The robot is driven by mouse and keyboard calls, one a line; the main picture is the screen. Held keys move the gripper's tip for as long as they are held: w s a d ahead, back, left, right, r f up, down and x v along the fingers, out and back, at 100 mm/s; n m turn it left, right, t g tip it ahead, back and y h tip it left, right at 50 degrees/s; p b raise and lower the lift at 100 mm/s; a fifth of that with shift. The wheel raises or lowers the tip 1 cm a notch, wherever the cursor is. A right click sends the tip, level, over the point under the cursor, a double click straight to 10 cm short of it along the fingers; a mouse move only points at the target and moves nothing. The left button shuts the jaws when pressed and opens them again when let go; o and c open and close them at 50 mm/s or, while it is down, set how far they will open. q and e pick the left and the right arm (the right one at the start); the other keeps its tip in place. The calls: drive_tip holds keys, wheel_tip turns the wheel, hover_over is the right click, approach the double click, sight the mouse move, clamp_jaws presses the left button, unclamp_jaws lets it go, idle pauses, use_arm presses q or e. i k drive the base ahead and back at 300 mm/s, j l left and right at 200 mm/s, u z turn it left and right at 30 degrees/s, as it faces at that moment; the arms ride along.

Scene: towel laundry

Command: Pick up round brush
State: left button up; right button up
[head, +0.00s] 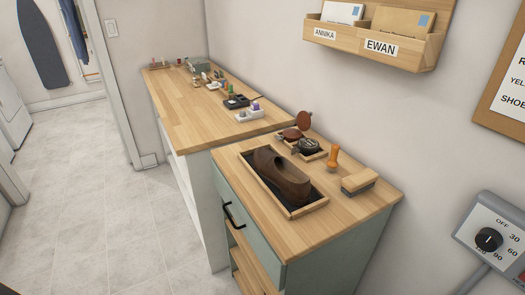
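A small upright brush with an orange handle (333,155) stands on the wooden top of the near cabinet; it looks like the round brush, though its bristles are too small to make out. To its right lies a rectangular block brush (359,182) with a light wooden back and dark underside. Neither of my grippers shows in the head view.
A brown shoe (281,177) lies in a dark-lined tray (292,214) left of the brushes. Polish tins (307,146) sit behind it, one lid (303,119) propped up. A longer counter (190,125) holds small items. The floor (100,220) at left is clear.

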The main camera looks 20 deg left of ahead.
sight(332, 164)
drive_tip(key=j+z, duration=0.25)
drive_tip(key=j, duration=1.6)
